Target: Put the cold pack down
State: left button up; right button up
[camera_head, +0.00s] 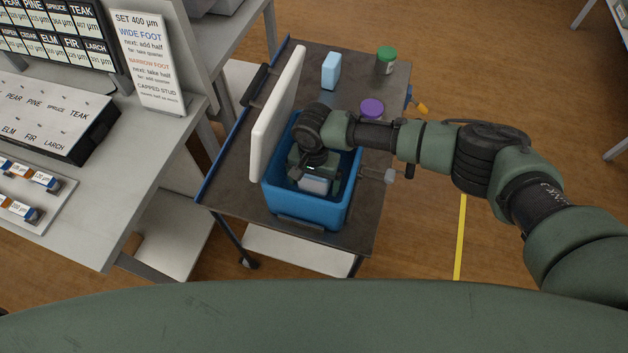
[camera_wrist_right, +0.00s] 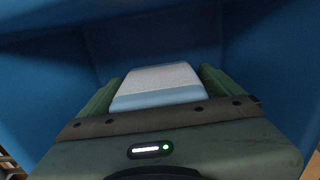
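The cold pack (camera_head: 314,186) is a pale block, whitish on top with a light blue edge. It is inside the blue open box (camera_head: 298,208) on the cart. My right gripper (camera_head: 317,178) reaches down into that box. In the right wrist view the green fingers lie against both sides of the cold pack (camera_wrist_right: 158,84), with blue box walls around. I cannot tell whether the underside of the pack touches the box floor. My left gripper is not in view.
The dark cart top (camera_head: 347,99) carries a light blue block (camera_head: 331,70), a green-lidded jar (camera_head: 386,60) and a purple round lid (camera_head: 371,108). A white lid panel (camera_head: 277,115) stands upright at the box's left side. A grey bench (camera_head: 100,205) is at left.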

notch_tip(320, 180, up, 12)
jog(key=shift+r+b, duration=0.1)
jog(key=shift+b, duration=0.95)
